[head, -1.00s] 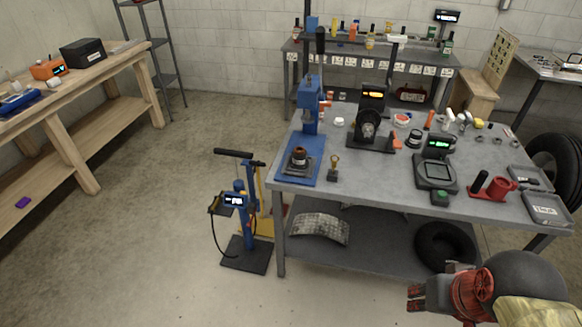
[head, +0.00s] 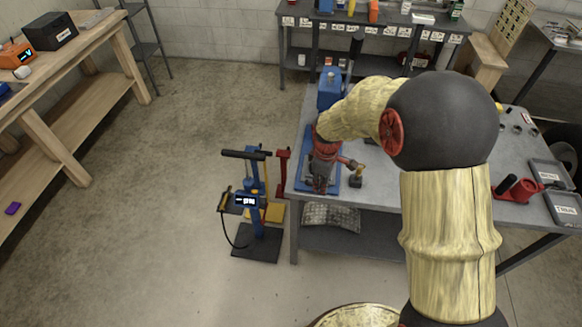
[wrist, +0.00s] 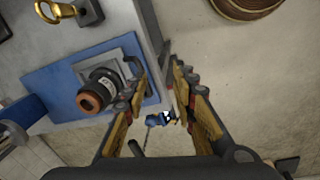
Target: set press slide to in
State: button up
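The blue press (head: 330,88) stands at the left end of the grey workbench, partly hidden by my arm. Its blue base plate also shows in the wrist view (wrist: 50,80). On the plate sits the grey press slide (wrist: 125,48), bearing a black cylinder with a copper-coloured end (wrist: 98,92). A dark handle (wrist: 134,66) stands at the slide's right edge, close beside my left finger; I cannot tell whether they touch. My gripper (wrist: 160,75) is open, with nothing seen between its fingers. In the head view my gripper (head: 322,183) covers the slide.
A small brass-topped tool (head: 356,178) stands right of the press. A blue stand with a display (head: 247,200) is on the floor left of the bench. A curved metal sheet (head: 330,217) lies on the lower shelf. Floor in front is open.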

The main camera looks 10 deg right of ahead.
jog(key=shift+w+a+f+n+t+b, duration=0.15)
jog(key=shift+w+f+n+b, duration=0.1)
jog(key=shift+w+f+n, duration=0.5)
jog(key=shift+w+f+n+t+b, duration=0.25)
jog(key=shift+w+f, duration=0.55)
jog(key=shift+f, duration=0.5)
jog(key=shift+w+a+f+n+t+b, duration=0.1)
jog(key=shift+w+f+n+b, duration=0.1)
jog(key=shift+w+f+n, duration=0.65)
jog(key=shift+s+f+m, duration=0.1)
jog(key=shift+f+m, duration=0.05)
jog(key=shift+m, duration=0.1)
jog(key=shift+c, duration=0.8)
grip_shut()
